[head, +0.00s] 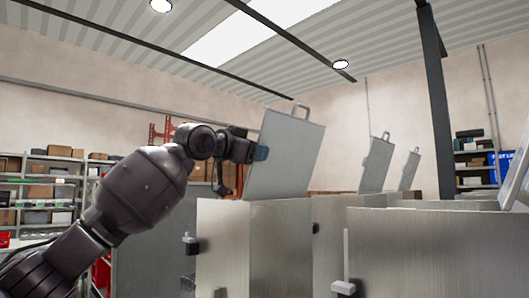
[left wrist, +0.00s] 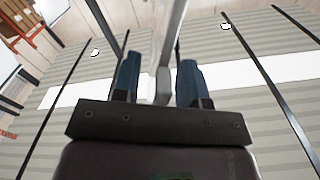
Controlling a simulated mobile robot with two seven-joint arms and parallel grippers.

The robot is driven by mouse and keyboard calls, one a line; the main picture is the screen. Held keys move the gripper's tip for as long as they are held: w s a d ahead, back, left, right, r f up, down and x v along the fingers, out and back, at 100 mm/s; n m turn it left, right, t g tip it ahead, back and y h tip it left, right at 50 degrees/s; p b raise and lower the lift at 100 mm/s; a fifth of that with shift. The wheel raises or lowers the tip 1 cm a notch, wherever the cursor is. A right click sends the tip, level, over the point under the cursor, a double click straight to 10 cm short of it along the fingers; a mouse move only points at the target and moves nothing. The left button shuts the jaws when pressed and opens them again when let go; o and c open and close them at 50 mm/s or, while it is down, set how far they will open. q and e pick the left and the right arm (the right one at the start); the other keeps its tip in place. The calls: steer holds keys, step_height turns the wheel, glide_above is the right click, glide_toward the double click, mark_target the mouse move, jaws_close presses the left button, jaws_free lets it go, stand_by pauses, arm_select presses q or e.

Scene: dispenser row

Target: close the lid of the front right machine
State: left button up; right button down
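A metal machine (head: 252,245) stands in the middle of the head view with its grey lid (head: 287,153) raised, handle at the top. My left gripper (head: 260,153) is at the left edge of this lid; contact cannot be told. In the left wrist view my left gripper (left wrist: 158,72) has its two blue fingers apart, with a pale panel edge (left wrist: 166,55) passing between or just beyond them. A nearer machine (head: 435,250) stands at the right, with part of a raised lid (head: 516,168) at the picture's edge. My right gripper is not in view.
Further machines stand behind, with raised lids (head: 375,163) and (head: 409,170). A dark post (head: 436,100) rises behind the right machine. Shelves with boxes (head: 50,190) line the left wall. The space above the machines is open.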

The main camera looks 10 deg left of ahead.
arm_select(q)
steer(key=shift+w+d, duration=0.15)
steer(key=shift+w, duration=0.1)
steer(key=shift+s, duration=0.1)
steer(key=shift+c, duration=0.4)
jaws_close()
steer(key=shift+r, duration=0.1)
